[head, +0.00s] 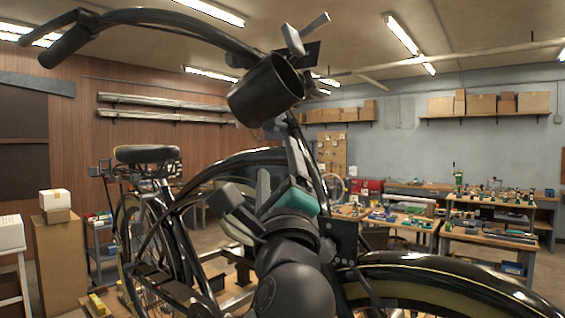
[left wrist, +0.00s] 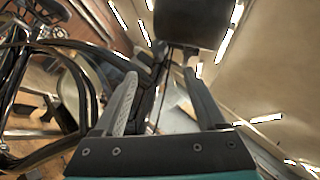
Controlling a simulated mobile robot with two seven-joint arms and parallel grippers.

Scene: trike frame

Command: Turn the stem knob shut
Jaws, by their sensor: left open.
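The black trike frame stands in front of me in the head view, with its handlebar (head: 185,20) high at the left and top. A dark cylinder (head: 265,90) hangs below the handlebar; it also shows at the top of the left wrist view (left wrist: 195,20). I cannot make out the stem knob for certain. My left gripper (head: 281,170) is below the cylinder, beside the dark steering column. In the left wrist view its fingers (left wrist: 163,103) are spread, with dark frame parts and a thin cable seen beyond the gap. I see no contact.
The front wheel and fender (head: 450,275) fill the lower right. The saddle (head: 146,154) is at the left. Frame tubes run close beside my left arm.

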